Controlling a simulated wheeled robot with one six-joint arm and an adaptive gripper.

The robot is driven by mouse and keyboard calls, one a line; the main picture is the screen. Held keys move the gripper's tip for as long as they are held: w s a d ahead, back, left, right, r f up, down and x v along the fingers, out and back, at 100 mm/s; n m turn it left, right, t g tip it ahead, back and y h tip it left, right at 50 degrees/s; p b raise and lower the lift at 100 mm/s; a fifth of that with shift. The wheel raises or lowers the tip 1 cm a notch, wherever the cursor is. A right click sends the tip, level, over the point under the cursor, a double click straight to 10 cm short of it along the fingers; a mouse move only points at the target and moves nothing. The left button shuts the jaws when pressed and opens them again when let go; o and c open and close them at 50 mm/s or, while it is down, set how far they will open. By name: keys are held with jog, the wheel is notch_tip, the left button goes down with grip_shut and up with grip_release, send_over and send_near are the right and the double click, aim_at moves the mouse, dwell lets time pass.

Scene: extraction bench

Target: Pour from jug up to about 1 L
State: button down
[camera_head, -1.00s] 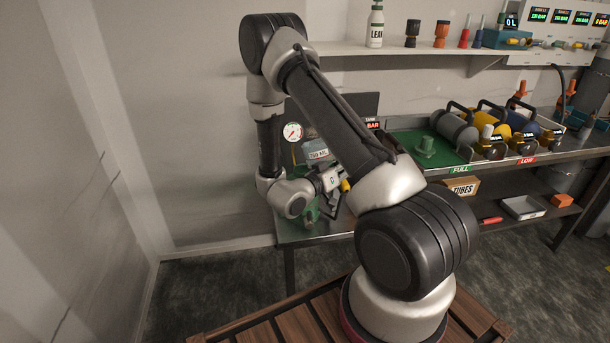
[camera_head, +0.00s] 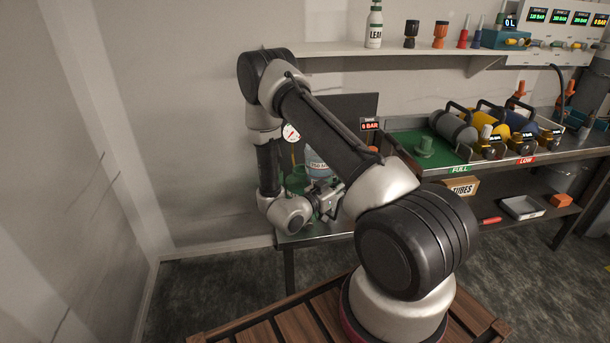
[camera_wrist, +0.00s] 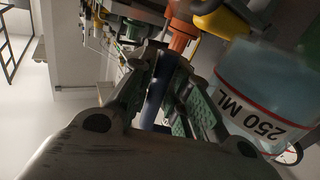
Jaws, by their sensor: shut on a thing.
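The clear jug (camera_head: 318,163) with pale blue content stands out behind my wrist at the left end of the bench. In the wrist view the jug (camera_wrist: 262,95) is at the right, with a label reading 250 ML. My gripper (camera_head: 328,199) is next to it, and its fingers (camera_wrist: 165,98) are shut around a dark blue bar that looks like the jug's handle. My arm hides the jug's lower part. A green object (camera_head: 296,181) shows partly behind my wrist; I cannot tell its full shape.
A round gauge (camera_head: 291,133) and a tank display reading BAR (camera_head: 369,125) are close behind my arm. A green tray (camera_head: 447,151) and several cylinders (camera_head: 455,128) fill the bench to the right. A shelf (camera_head: 400,48) runs above. Left wall is bare.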

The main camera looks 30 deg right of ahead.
jog(key=shift+w+a+f, duration=0.2)
jog(key=shift+w+f, duration=0.2)
jog(key=shift+w, duration=0.25)
jog(key=r, duration=0.4)
jog(key=shift+w+a, duration=0.15)
jog(key=shift+w, duration=0.15)
jog(key=shift+s, duration=0.1)
